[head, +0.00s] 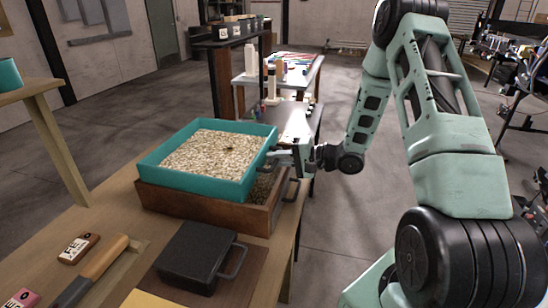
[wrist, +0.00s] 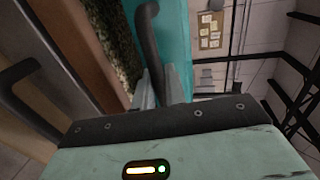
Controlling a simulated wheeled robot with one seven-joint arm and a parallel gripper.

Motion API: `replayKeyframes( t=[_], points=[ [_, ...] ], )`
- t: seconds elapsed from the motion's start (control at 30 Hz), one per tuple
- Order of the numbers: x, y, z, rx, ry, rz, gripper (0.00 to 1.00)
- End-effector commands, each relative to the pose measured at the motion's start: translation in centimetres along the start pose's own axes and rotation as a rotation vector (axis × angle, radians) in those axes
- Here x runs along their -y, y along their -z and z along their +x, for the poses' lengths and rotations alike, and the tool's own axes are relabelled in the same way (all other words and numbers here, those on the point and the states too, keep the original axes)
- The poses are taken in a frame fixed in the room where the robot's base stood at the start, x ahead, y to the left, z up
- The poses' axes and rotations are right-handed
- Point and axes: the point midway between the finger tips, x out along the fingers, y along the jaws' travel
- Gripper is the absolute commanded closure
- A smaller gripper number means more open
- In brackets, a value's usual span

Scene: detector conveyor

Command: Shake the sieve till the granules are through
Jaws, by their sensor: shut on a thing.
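The sieve (head: 195,184) is a teal rectangular tray holding a wide layer of pale granules (head: 208,153). It sits over a brown wooden box (head: 222,214), shifted and slightly turned, leaving the box's right part uncovered. Darker granular material (head: 264,187) shows in that gap. My gripper (head: 276,158) is at the sieve's right side, shut on its dark handle. In the wrist view the fingers of my gripper (wrist: 160,80) close around the handle (wrist: 148,28), beside the teal wall (wrist: 174,30). The sieve's mesh is hidden under the granules.
The box's own handle (wrist: 22,92) sticks out near my gripper. In front on the table (head: 120,205) lie a black case (head: 195,255), a wooden-handled tool (head: 98,260) and a labelled block (head: 78,248). A bench with bottles (head: 270,82) stands behind.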

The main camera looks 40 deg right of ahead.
Motion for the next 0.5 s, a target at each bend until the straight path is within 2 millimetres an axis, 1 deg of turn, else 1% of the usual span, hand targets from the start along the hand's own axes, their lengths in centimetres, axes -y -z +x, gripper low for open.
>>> replayKeyframes(
  t=[0.03,0.2,0.3,0.5],
  points=[
    [0.1,0.1,-1.1,-0.004,-0.006,0.004,1.00],
    [-0.5,0.1,-3.9,-0.003,-0.006,0.004,1.00],
    [-0.8,0.0,-4.7,-0.002,-0.004,0.004,1.00],
    [-1.0,0.0,-4.8,-0.001,-0.003,0.001,1.00]
  ],
)
